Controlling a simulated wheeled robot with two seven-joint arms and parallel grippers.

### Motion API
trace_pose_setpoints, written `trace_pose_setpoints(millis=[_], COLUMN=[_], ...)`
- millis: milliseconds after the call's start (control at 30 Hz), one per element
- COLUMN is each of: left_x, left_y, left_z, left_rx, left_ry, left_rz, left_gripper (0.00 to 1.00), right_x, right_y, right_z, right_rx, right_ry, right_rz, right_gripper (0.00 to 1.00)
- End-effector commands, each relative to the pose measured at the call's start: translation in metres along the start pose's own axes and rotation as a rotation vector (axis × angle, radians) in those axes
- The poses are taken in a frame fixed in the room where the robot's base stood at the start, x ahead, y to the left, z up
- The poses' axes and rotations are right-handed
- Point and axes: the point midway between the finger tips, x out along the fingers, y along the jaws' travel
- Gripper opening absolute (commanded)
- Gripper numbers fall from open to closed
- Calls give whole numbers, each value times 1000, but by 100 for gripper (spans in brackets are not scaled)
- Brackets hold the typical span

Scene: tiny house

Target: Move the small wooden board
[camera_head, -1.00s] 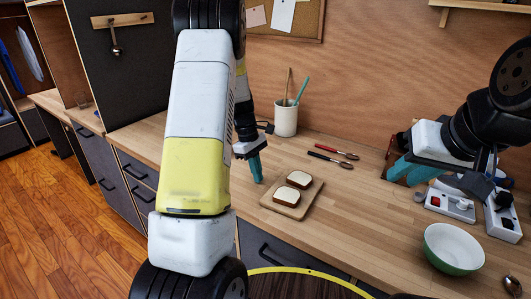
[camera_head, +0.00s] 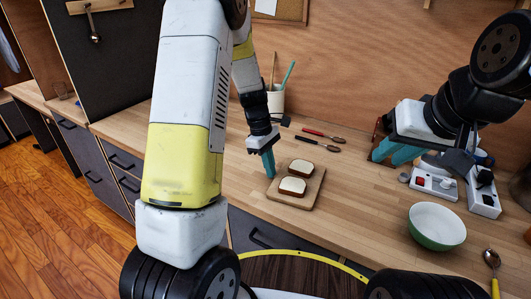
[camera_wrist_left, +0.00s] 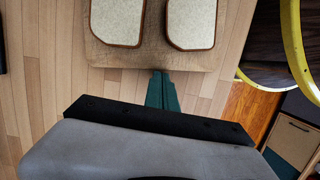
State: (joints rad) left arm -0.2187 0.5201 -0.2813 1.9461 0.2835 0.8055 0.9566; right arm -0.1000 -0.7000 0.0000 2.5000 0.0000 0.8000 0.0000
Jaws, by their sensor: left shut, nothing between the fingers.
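The small wooden board (camera_head: 315,187) lies flat on the counter in the head view, with two bread slices, one at the back (camera_head: 301,167) and one in front (camera_head: 292,186). My left gripper (camera_head: 268,164) is shut and empty, pointing down at the board's left edge. In the left wrist view, the shut teal fingertips (camera_wrist_left: 161,90) meet the edge of the board (camera_wrist_left: 150,58); they look in contact with it. Its far side is cut off there. My right gripper (camera_head: 393,152) is open and empty above the counter at right, away from the board.
A cup with utensils (camera_head: 276,98) stands behind the board. A green-white bowl (camera_head: 437,227) and power strips (camera_head: 436,186) are at right. Counter between board and bowl is clear.

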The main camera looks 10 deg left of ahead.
Motion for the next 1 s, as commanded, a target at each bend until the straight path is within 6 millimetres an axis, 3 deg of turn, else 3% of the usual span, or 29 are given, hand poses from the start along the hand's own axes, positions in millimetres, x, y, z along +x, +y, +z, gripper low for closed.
trace_pose_setpoints(millis=[33,400,600,767,1000], left_x=[4,31,43,47,47], left_y=[0,-1,0,-1,0], left_z=[18,125,171,186,187], left_rx=[8,7,5,0,-1], left_ry=[-2,-1,0,-1,-1], left_rz=[-3,-3,-2,-2,-1], left_gripper=[0,0,0,0,0], right_x=[0,0,0,0,0], right_y=[0,0,0,0,0], right_z=[0,0,0,0,0], right_rx=[0,0,0,0,0], right_ry=[0,0,0,0,0], right_rz=[0,0,0,0,0], right_gripper=[25,25,25,25,25])
